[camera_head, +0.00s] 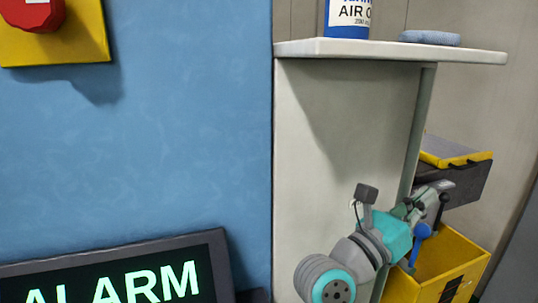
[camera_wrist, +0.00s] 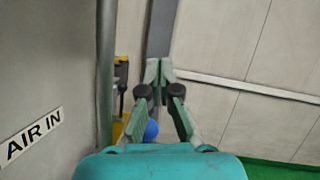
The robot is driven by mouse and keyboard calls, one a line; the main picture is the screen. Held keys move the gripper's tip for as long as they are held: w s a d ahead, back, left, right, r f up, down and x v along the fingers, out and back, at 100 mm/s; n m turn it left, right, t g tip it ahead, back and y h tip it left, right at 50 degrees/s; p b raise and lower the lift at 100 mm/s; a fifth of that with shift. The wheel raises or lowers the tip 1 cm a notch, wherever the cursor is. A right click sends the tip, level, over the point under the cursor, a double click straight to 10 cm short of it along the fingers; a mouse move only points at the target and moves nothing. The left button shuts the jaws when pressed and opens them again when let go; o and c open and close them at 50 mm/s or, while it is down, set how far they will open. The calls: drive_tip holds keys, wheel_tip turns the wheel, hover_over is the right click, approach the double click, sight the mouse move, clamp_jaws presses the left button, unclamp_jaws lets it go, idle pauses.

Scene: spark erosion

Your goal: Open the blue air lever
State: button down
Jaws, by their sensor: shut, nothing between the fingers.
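The blue lever (camera_head: 421,234), with a rounded blue end, shows just beside and below my gripper in the head view. In the wrist view its blue round end (camera_wrist: 151,131) shows behind and between my finger links, and the rest of it is hidden. My gripper (camera_head: 438,188) points away to the upper right in the head view. In the wrist view its fingertips (camera_wrist: 160,68) meet with nothing between them. I cannot tell whether the gripper touches the lever. A white "AIR IN" label (camera_wrist: 30,137) is on the grey panel at left in the wrist view.
A pale shelf (camera_head: 390,50) above my arm holds a blue-and-white can (camera_head: 348,14) and a blue pad (camera_head: 429,38). A yellow bin (camera_head: 465,250) stands behind my gripper. A dark ALARM screen (camera_head: 120,275) and a red button (camera_head: 32,14) are at left.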

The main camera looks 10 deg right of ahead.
drive_tip(key=s+a+f+m+t+y, duration=0.2)
drive_tip(key=s+a+f+m+y, duration=0.2)
drive_tip(key=s+f+m+y, duration=0.3)
drive_tip(key=s+a+f+m+t+y, duration=0.2)
drive_tip(key=s+a+f+m+y, duration=0.2)
drive_tip(key=s+f, duration=1.3)
drive_tip(key=s+a+f+m+t+y, duration=0.3)
drive_tip(key=s+a+f+m+y, duration=0.2)
drive_tip(key=s+f+m+y, duration=0.4)
drive_tip(key=s+f+m, duration=0.3)
drive_tip(key=f+m, duration=0.1)
drive_tip(key=f, duration=0.2)
drive_tip(key=shift+s+y, duration=0.35)
drive_tip(key=shift+y, duration=0.05)
